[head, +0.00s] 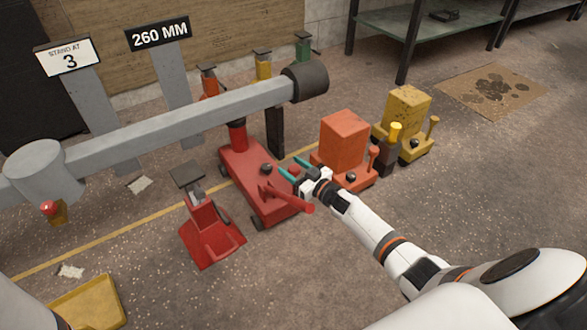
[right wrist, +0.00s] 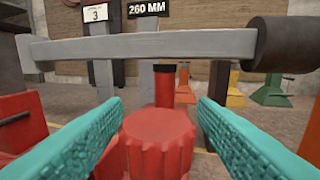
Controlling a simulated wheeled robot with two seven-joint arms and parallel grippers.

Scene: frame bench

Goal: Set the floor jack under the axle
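The red floor jack (head: 252,185) stands on the floor with its far end beneath the grey axle beam (head: 165,122). Its upright red post (head: 237,137) shows just below the beam; I cannot tell whether they touch. The post also shows in the right wrist view (right wrist: 165,88), below the axle (right wrist: 150,45). My right gripper (head: 293,168) is at the jack's near end. In the right wrist view, its teal fingers stand apart on either side of a ribbed red knob (right wrist: 160,140), with gaps visible. My left gripper is not in view.
A red stand (head: 208,228) with a dark top is left of the jack. An orange block-topped unit (head: 344,142) and a yellow one (head: 405,112) stand to the right. A yellow tray (head: 88,304) lies at lower left. Floor right of my arm is clear.

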